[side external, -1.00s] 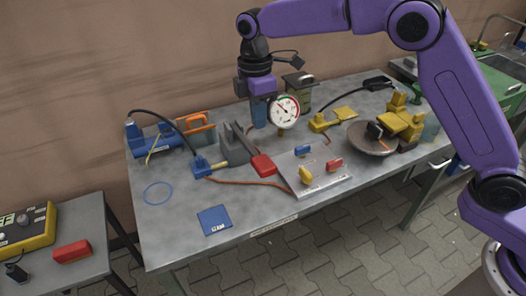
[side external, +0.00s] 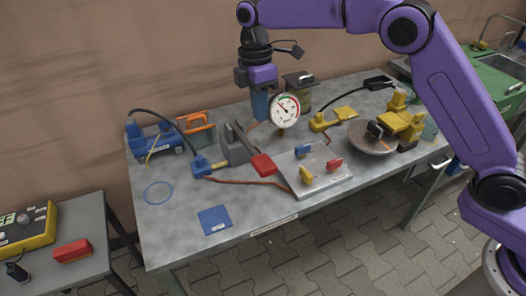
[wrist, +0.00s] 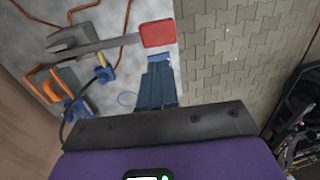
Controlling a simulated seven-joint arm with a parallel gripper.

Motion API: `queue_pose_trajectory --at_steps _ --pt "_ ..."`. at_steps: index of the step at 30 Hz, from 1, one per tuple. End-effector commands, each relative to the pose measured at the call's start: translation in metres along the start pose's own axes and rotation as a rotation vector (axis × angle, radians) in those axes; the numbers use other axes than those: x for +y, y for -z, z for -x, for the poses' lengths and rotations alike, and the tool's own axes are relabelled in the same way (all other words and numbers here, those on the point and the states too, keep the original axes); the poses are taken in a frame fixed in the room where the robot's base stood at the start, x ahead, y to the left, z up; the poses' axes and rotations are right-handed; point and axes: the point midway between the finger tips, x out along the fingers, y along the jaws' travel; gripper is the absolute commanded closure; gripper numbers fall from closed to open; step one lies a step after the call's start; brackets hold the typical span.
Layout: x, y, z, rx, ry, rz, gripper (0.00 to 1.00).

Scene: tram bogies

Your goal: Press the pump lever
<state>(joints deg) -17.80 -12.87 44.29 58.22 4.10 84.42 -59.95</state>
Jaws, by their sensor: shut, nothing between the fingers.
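The pump (side external: 236,146) is a grey body on the workbench with a long grey lever ending in a red handle pad (side external: 263,165). The lever slopes down toward the bench's front. In the wrist view the red pad (wrist: 157,33) lies just beyond my blue fingertips, with the grey lever (wrist: 92,47) running left from it.
A grey valve plate (side external: 322,181) with blue, yellow and red knobs lies right of the red pad. A blue square (side external: 214,219) lies at the front left.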

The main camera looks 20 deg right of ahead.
Motion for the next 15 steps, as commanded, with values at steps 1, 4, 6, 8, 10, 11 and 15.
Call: queue_pose_trajectory --at_steps 1,4,6,8,10,11,15 --pt "-0.001 -0.001 -0.008 -0.002 0.004 0.0 1.0" --pt "-0.001 0.0 -0.028 -0.003 0.005 0.001 1.0" --pt "-0.001 0.0 -0.041 -0.002 0.004 0.001 1.0" --pt "-0.001 0.0 -0.052 -0.002 0.004 0.0 1.0" --pt "-0.001 0.0 -0.065 -0.002 0.004 0.0 1.0" --pt "-0.001 0.0 -0.071 -0.002 0.004 0.0 1.0" --pt "-0.001 0.0 -0.094 -0.002 0.003 0.001 1.0"
